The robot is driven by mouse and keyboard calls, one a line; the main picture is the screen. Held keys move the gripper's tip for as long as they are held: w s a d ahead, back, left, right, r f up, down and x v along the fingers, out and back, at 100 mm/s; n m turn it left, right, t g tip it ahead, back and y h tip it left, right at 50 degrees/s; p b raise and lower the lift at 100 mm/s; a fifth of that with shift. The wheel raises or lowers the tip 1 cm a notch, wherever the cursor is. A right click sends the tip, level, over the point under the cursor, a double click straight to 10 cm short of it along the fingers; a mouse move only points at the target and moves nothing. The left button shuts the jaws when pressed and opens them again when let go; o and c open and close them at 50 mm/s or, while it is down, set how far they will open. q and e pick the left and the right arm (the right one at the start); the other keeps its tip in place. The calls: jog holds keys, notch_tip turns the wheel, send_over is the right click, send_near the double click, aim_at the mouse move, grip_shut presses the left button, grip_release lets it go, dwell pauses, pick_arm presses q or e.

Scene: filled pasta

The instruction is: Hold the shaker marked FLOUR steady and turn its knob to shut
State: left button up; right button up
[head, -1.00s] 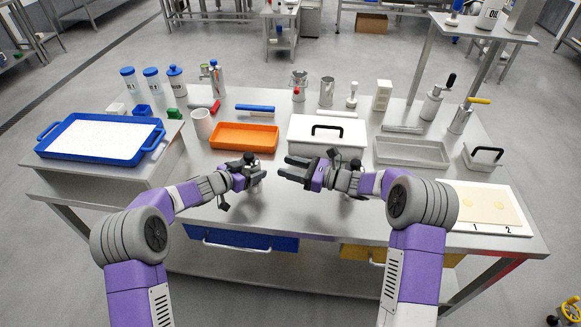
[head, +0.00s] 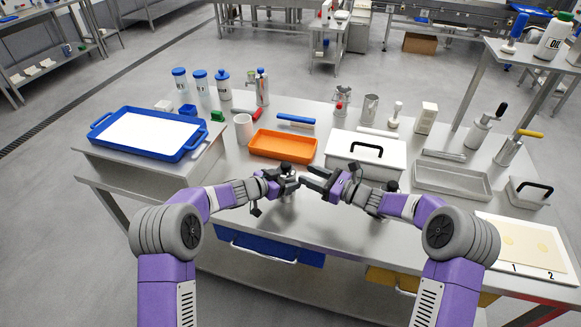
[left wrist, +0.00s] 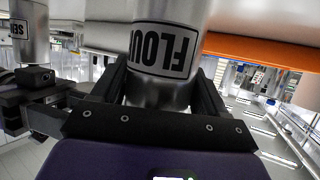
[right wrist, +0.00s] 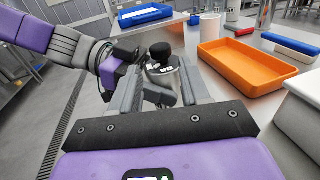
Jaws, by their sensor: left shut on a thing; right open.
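The metal shaker marked FLOUR (left wrist: 160,70) fills the left wrist view, its label upside down there. My left gripper (head: 291,182) is shut on its body. In the right wrist view the shaker (right wrist: 165,82) has a black knob (right wrist: 160,54) on top and the word OPEN beside it. My right gripper (head: 312,178) is open, its fingers pointing at the shaker from the right. I cannot tell whether they touch it. In the head view the shaker is mostly hidden by my left gripper.
A second metal shaker, its label starting SE (left wrist: 20,30), stands nearby. The orange tray (head: 258,155) and the white lidded box (head: 340,160) lie behind my grippers. A blue tray (head: 190,152) is at left and a board marked 1 and 2 (head: 500,262) at right.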

aim_at(290, 166)
jog(key=x, duration=0.7)
jog(key=shift+w+a, duration=0.2)
jog(key=shift+a, duration=0.05)
jog(key=shift+c, duration=0.4)
jog(key=c, duration=0.7)
